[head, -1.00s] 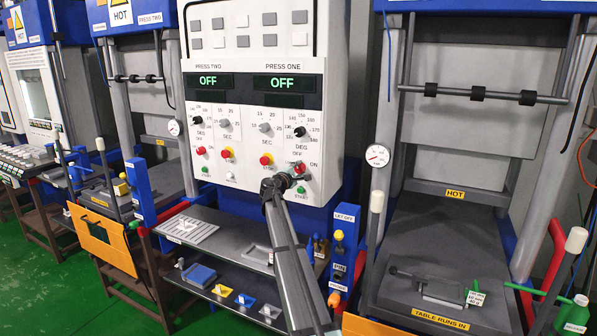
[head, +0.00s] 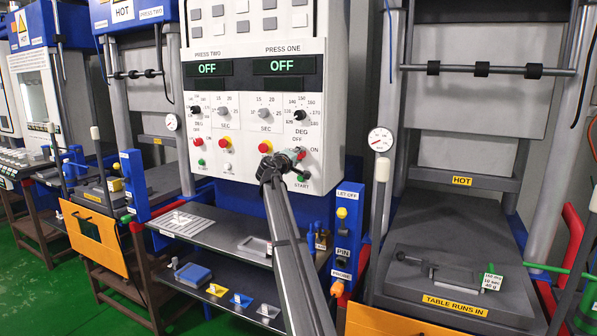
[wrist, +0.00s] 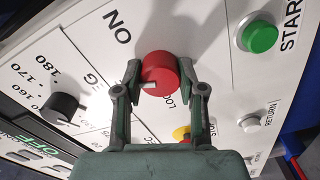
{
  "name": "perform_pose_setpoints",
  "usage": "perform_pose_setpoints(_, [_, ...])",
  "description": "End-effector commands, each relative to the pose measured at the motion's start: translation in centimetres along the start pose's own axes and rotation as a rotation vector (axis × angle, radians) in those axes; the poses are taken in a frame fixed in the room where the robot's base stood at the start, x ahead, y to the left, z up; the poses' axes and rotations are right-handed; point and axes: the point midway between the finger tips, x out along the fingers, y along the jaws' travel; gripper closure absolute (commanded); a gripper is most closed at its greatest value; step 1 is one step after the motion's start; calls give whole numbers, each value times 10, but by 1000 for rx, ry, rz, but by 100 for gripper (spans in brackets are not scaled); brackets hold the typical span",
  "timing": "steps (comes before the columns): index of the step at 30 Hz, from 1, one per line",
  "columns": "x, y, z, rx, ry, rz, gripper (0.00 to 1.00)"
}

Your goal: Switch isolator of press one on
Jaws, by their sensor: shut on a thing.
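The red isolator knob (wrist: 158,72) of press one sits between the fingers of my gripper (wrist: 158,82) in the wrist view. My gripper is shut on it, one finger on each side. A white mark shows on the knob's near lower-left edge, and the printed ON is at its upper left. In the head view my gripper (head: 294,158) is at the lower right of the white control panel (head: 215,170) and hides most of the knob. The PRESS ONE display (head: 287,66) reads OFF in green.
A green START button (wrist: 260,37) and a grey RETURN button (wrist: 249,123) are close by. A black dial (wrist: 62,106) and a yellow-ringed button (wrist: 182,133) are also near. Below the panel is a grey shelf (head: 220,262).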

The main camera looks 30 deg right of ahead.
Motion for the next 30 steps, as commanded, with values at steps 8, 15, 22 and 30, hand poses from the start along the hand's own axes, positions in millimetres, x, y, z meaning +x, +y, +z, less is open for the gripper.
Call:
perform_pose_setpoints(8, [2, -7, 1, 264, 2, 2, 95])
perform_pose_setpoints(15, [2, -6, 0, 490, 3, 2, 95])
perform_pose_setpoints(22, [2, -5, 0, 685, 2, 1, 95])
perform_pose_setpoints(30, [1, -2, -1, 843, 3, 1, 95])
